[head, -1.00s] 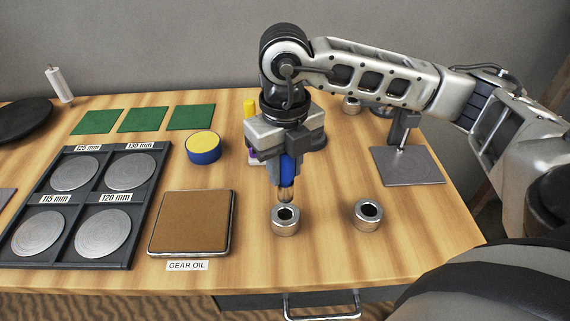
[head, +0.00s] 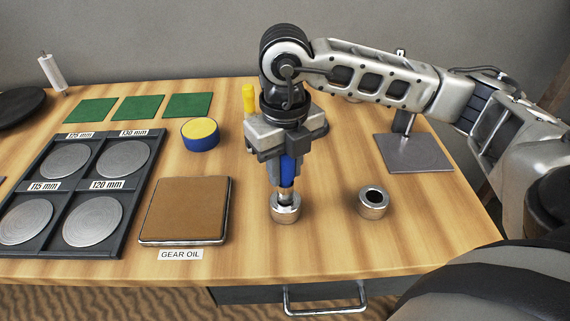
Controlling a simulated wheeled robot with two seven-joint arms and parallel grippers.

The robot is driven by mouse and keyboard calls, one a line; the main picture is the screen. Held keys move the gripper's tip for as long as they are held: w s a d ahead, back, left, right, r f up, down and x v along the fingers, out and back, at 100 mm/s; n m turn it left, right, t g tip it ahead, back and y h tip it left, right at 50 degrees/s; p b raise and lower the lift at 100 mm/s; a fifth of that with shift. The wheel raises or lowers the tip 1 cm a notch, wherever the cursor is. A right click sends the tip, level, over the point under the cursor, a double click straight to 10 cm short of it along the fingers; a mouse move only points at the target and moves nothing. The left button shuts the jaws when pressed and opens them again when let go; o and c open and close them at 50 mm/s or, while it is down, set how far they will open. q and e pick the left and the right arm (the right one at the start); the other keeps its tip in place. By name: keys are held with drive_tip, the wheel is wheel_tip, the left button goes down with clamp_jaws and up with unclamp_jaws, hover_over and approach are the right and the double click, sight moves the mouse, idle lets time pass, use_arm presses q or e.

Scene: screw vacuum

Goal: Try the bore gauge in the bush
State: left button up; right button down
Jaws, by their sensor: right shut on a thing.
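My right gripper (head: 286,160) is shut on the bore gauge (head: 287,173), which has a blue handle and a metal lower end. It holds the gauge upright, tip down, over a steel bush (head: 285,212) near the front of the table. The gauge's metal end meets the bush's mouth and its tip is hidden there; how deep it sits I cannot tell. A second bush (head: 373,203), with its dark bore open, stands to the right. My left gripper is not in view.
A brown pad labelled GEAR OIL (head: 187,209) and a dark tray (head: 112,231) of metal discs lie to the left. A blue and yellow tin (head: 200,134) and green mats (head: 188,105) are behind. A grey stand plate (head: 415,153) is at right. Bare wood separates the bushes.

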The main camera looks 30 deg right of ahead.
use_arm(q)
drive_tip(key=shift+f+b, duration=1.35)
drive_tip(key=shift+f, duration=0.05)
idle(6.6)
